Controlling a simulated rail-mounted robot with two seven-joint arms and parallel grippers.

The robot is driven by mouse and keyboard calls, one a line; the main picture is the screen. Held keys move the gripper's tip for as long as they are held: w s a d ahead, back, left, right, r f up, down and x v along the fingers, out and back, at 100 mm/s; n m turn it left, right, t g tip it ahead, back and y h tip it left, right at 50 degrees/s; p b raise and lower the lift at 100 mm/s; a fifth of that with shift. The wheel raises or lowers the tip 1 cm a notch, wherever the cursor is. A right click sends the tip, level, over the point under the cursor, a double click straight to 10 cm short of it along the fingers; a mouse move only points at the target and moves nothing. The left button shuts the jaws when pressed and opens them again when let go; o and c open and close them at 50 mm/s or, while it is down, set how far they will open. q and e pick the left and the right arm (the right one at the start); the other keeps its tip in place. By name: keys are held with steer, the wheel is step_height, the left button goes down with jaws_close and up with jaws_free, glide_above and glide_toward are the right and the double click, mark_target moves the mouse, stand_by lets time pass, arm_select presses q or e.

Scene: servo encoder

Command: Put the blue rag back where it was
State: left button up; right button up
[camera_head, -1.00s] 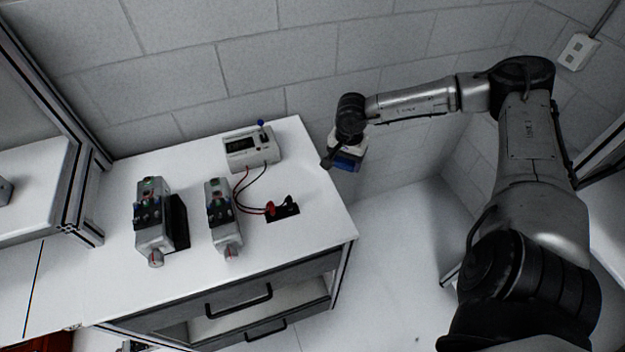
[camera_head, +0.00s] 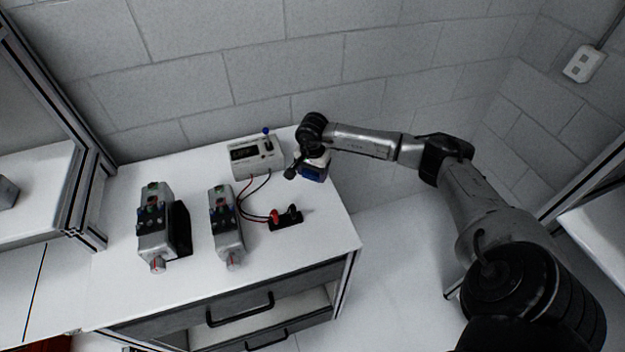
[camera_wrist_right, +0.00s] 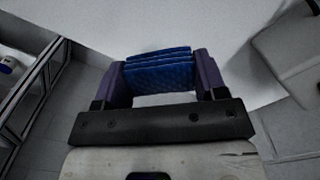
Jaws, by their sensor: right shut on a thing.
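The blue rag (camera_wrist_right: 160,70) is folded in layers and sits between the two purple-padded fingers of my right gripper (camera_wrist_right: 162,78) in the right wrist view. In the head view the rag (camera_head: 313,173) shows as a small blue patch under my right gripper (camera_head: 312,166), which is shut on it. The gripper is over the right back part of the white table top (camera_head: 330,225), right of the meter. I cannot tell the rag's height above the table. My left gripper is not in view.
A white meter (camera_head: 254,158) with a blue knob stands at the table's back. Red and black leads run to a black terminal block (camera_head: 286,219). Two grey motor units (camera_head: 155,220) (camera_head: 225,218) stand on the left. A drawer below (camera_head: 265,325) is open. The table's right front is clear.

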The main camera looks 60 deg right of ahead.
mark_target(312, 185)
steer(key=shift+f, duration=2)
steer(key=shift+f, duration=0.1)
steer(key=o, duration=1)
step_height(312, 185, up, 12)
steer(key=shift+r, duration=0.1)
